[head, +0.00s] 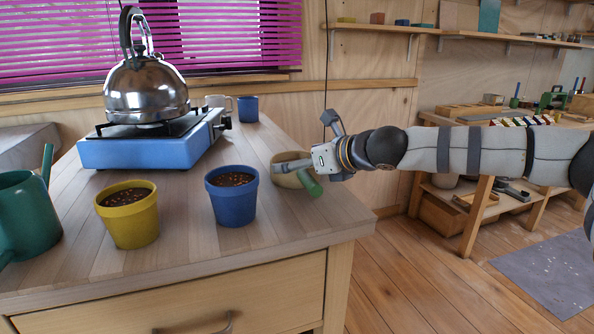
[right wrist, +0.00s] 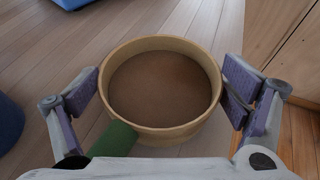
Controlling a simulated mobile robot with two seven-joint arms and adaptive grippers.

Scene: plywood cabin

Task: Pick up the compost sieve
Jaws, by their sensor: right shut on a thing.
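The compost sieve is a round, pale wooden ring with a brown mesh floor and a green handle. In the head view the sieve (head: 286,180) is at the right edge of the wooden counter, partly hidden by my right gripper (head: 304,146). In the right wrist view the sieve (right wrist: 160,135) lies between the two finger pads, which meet its rim on opposite sides. The gripper is shut on it. The green handle (right wrist: 115,139) points to the lower left there. I cannot tell whether the sieve touches the counter. My left gripper is not in view.
A blue pot (head: 231,200) stands just left of the sieve, with a yellow pot (head: 129,218) and green watering can (head: 24,215) farther left. A kettle (head: 147,92) sits on a blue stove (head: 140,152). A mug and blue cup (head: 248,108) stand behind.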

